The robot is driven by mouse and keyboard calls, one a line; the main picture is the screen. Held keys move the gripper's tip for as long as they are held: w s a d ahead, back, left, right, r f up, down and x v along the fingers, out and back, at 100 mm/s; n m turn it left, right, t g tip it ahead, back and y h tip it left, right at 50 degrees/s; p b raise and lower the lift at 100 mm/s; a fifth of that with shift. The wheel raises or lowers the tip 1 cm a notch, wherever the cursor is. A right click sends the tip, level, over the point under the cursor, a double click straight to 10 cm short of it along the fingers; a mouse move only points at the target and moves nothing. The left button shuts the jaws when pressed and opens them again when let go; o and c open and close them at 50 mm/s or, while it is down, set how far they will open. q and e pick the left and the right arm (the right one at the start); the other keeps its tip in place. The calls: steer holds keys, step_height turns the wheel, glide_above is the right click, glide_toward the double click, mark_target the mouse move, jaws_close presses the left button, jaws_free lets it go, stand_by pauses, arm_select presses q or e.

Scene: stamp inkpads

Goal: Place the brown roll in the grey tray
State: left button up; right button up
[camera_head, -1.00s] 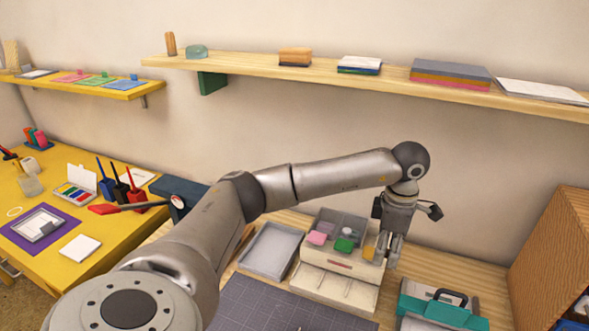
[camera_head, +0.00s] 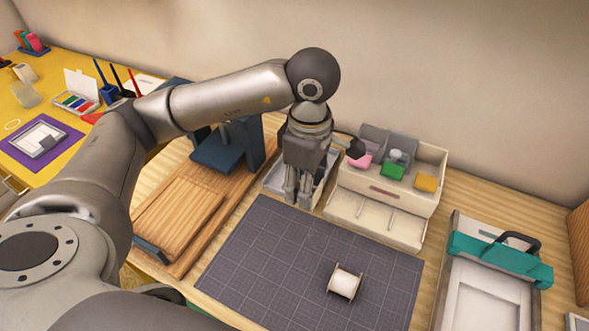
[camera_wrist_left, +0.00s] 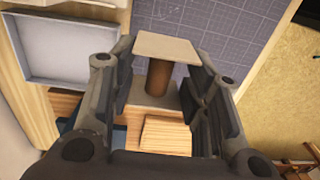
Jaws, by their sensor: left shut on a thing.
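The brown roll (camera_wrist_left: 158,78) has a dark brown core between two pale square end plates. It sits between the fingers of my left gripper (camera_wrist_left: 166,85), which is shut on it. In the head view my left gripper (camera_head: 298,200) points down at the front of the grey tray (camera_head: 274,178) and partly covers it; I cannot make out the roll there. In the left wrist view the shallow, empty-looking grey tray (camera_wrist_left: 72,42) lies to the upper left of the roll. My right gripper is not in view.
A cream drawer box (camera_head: 378,215) with sponges stands right of the tray. A white spool (camera_head: 345,283) lies on the dark cutting mat (camera_head: 285,255). A wooden board (camera_head: 182,208) and a blue press (camera_head: 215,152) are left. A teal-clamped device (camera_head: 500,260) is right.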

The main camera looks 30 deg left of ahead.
arm_select(q)
steer(key=w+a+f, duration=0.1)
steer(key=w+f, duration=0.1)
steer(key=w, duration=0.1)
steer(key=w+a+f, duration=0.2)
steer(key=f, duration=0.1)
steer(key=w+a+f+p, duration=0.1)
steer(key=w+f, duration=0.1)
steer(key=w, duration=0.1)
steer(key=shift+w+a+f, duration=0.15)
steer(key=shift+w+a, duration=0.15)
steer(key=shift+w+a+f, duration=0.25)
steer(key=shift+w+f, duration=0.25)
steer(key=shift+f, duration=0.2)
step_height(320, 180, down, 3)
steer(key=shift+f, duration=0.2)
steer(key=o, duration=1)
steer(key=shift+r, duration=0.1)
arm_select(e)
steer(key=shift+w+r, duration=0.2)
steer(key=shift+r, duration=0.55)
